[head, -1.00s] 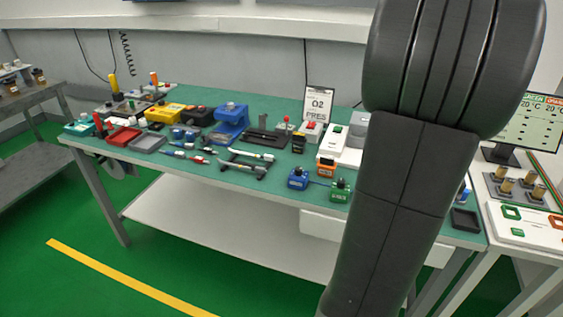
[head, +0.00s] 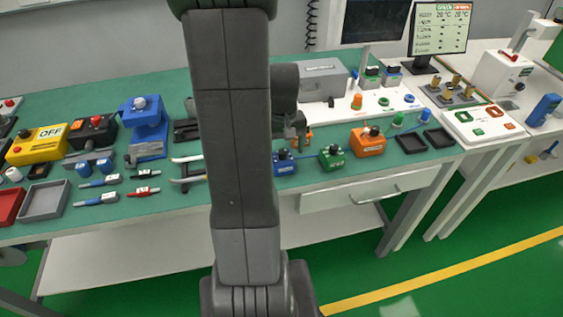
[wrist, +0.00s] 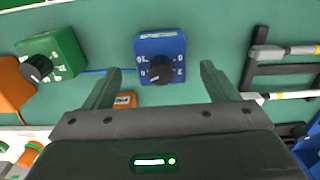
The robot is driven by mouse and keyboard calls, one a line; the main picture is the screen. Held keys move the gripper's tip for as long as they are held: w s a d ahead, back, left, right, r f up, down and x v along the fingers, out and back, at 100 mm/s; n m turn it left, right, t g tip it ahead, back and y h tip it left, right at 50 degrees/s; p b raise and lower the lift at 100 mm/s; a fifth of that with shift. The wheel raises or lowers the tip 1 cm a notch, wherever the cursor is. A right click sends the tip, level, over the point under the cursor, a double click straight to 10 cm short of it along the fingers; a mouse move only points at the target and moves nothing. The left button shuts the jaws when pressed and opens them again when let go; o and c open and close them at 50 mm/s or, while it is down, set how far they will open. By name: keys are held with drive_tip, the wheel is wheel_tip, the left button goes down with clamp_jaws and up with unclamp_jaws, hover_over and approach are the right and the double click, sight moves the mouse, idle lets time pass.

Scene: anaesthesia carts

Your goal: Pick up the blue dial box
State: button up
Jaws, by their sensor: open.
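The blue dial box (head: 284,166) sits near the front edge of the green bench, just right of my arm in the head view. In the wrist view the blue dial box (wrist: 172,45) shows its numbered top and black knob, ahead of my gripper and between the lines of its two fingers. My gripper (wrist: 160,68) is open and empty, with a finger on each side. In the head view my gripper (head: 298,138) is small and partly hidden by my arm, close behind and above the box. The height gap is hard to tell.
A green dial box (head: 332,160) and an orange one (head: 368,143) stand to the right, with a blue cable between blue and green. A rack with pens (head: 188,170) lies left. Dark trays (head: 411,145) are further right.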

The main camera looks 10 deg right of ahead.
sight(283, 163)
wheel_tip(283, 163, down, 4)
drive_tip(key=shift+f, duration=0.1)
drive_tip(key=c, duration=1.5)
drive_tip(key=shift+o, duration=0.2)
